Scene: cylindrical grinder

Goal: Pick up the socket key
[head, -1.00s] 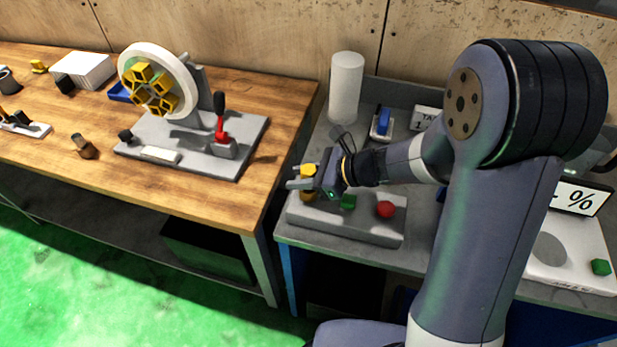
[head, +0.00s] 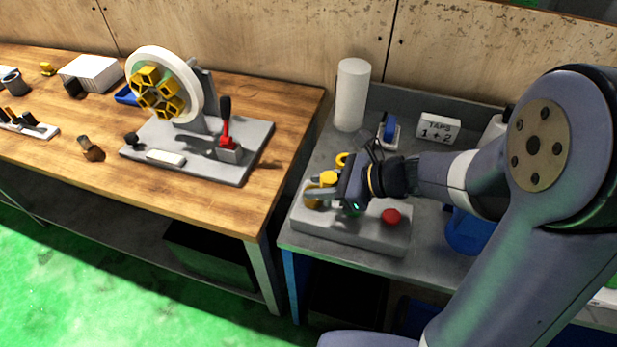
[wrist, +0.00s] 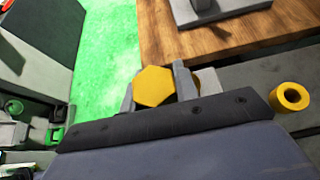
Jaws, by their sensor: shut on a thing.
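A yellow hexagonal piece, which I take to be the socket key (wrist: 153,86), sits between the two grey fingers of my gripper (wrist: 158,84) in the wrist view. In the head view, my gripper (head: 318,192) is shut on this yellow piece (head: 328,178), over the left end of a grey block. More yellow shows below the fingers. Its lower part is partly hidden by the fingers, and I cannot tell whether it touches the block.
The grey block (head: 350,238) carries a red button (head: 391,216). A yellow ring (wrist: 291,96) stands close by on the right in the wrist view. A wooden bench (head: 225,205) lies left across a gap.

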